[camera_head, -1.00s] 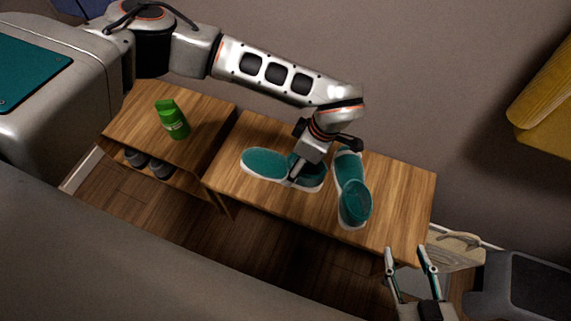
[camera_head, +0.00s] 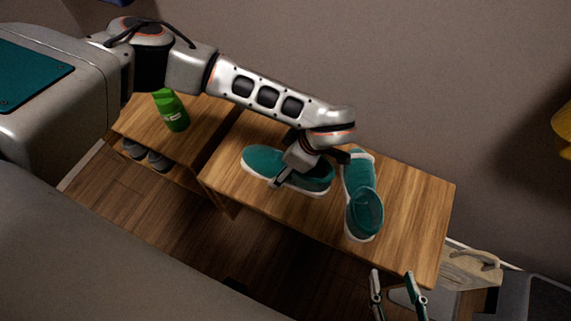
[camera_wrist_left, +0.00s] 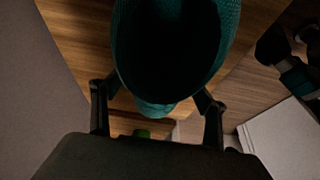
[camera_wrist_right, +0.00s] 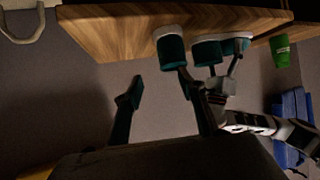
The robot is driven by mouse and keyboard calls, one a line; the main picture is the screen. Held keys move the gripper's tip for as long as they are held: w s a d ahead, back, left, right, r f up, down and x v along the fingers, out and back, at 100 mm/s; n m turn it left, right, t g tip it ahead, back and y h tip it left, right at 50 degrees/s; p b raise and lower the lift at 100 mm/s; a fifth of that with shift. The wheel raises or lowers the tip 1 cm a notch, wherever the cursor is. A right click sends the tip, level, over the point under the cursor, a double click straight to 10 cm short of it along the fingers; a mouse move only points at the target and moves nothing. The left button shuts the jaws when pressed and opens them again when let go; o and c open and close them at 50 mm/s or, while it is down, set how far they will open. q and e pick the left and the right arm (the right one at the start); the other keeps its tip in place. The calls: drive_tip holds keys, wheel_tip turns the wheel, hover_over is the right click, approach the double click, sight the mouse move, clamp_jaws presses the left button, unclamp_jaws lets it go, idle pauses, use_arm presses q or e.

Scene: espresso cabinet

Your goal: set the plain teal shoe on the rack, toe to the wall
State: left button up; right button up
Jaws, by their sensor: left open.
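Two teal shoes with white soles rest on the wooden bench. The left shoe (camera_head: 263,161) lies along the bench, toe to the left. The right shoe (camera_head: 356,180) lies crosswise, toe toward the wall. I cannot tell from their surfaces which is plain. My left gripper (camera_head: 308,168) is open over the left shoe, partly hiding its middle. In the left wrist view, a teal shoe (camera_wrist_left: 170,45) shows its dark opening between the spread fingers. My right gripper (camera_head: 393,277) is open and empty in front of the bench's right end; its fingers also show apart in the right wrist view (camera_wrist_right: 158,90).
The wall (camera_head: 450,90) runs behind both.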

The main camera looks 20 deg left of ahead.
sight(280, 157)
use_arm(q)
drive_tip(key=shift+r, duration=0.15)
use_arm(e)
drive_tip(key=shift+w+r, duration=0.1)
drive_tip(key=shift+r, duration=0.05)
use_arm(q)
drive_tip(key=c, duration=1.5)
drive_tip(key=shift+r, duration=0.2)
drive_tip(key=r, duration=0.1)
drive_tip(key=r+p, duration=0.1)
drive_tip(key=r, duration=0.1)
drive_tip(key=r+p, duration=0.1)
drive_tip(key=r, duration=0.1)
drive_tip(key=shift+w, duration=0.3)
wheel_tip(280, 157, up, 5)
drive_tip(key=shift+f+p, duration=0.1)
drive_tip(key=shift+p, duration=0.75)
wheel_tip(280, 157, up, 10)
drive_tip(key=p, duration=0.2)
drive_tip(key=shift+s+p, duration=0.25)
drive_tip(key=shift+p, duration=0.1)
use_arm(e)
drive_tip(key=s+d+f+n+g+h, duration=0.1)
drive_tip(key=s+d+f, duration=0.1)
drive_tip(key=d, duration=0.3)
drive_tip(key=shift+f, duration=0.35)
